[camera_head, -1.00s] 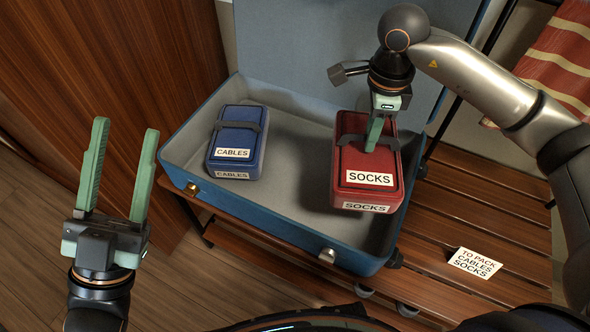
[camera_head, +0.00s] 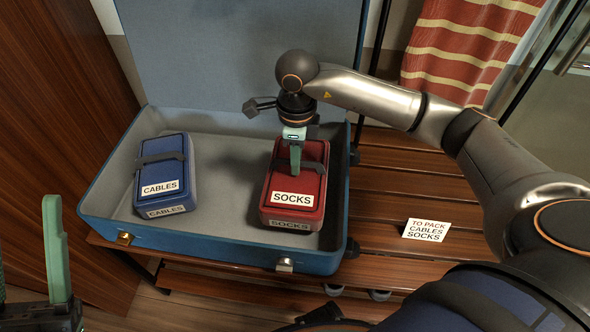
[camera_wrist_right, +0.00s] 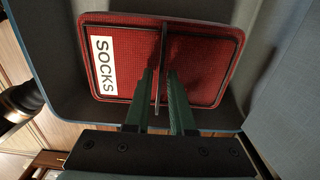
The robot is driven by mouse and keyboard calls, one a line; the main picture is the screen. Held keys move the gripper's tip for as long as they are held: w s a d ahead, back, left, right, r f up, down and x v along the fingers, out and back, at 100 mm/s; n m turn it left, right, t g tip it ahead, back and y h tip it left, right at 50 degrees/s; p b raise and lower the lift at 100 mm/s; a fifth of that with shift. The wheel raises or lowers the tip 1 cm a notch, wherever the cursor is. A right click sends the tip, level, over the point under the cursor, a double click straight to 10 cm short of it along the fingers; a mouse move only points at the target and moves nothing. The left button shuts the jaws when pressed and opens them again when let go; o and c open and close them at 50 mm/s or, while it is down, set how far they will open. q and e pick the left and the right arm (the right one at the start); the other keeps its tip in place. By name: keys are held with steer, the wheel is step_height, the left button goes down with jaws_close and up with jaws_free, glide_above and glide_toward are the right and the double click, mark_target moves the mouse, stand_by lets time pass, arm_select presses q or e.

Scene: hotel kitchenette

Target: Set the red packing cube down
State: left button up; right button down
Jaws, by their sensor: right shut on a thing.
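The red packing cube (camera_head: 313,182), labelled SOCKS, is inside the right half of the open blue suitcase (camera_head: 195,237), label side toward me. Its base sits low at the suitcase floor; I cannot tell whether it touches. My right gripper (camera_head: 295,168) is above the cube, shut on its dark strap. In the right wrist view the gripper (camera_wrist_right: 163,95) has a finger on each side of the strap, over the red cube (camera_wrist_right: 205,65). My left gripper (camera_head: 28,250) is open and empty at the lower left, partly cut off by the frame.
A blue packing cube (camera_head: 180,175) labelled CABLES lies in the suitcase's left half, with a bare gap between the cubes. The raised lid (camera_head: 240,60) stands behind. A TO PACK card (camera_head: 427,230) stands on the slatted wooden rack (camera_head: 385,190) at the right. A striped red cloth (camera_head: 465,45) hangs behind.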

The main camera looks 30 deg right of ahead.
steer(key=shift+f+b, duration=0.4)
steer(key=shift+f, duration=1.15)
steer(key=shift+f, duration=0.2)
steer(key=c, duration=0.8)
jaws_free()
steer(key=shift+o, duration=0.2)
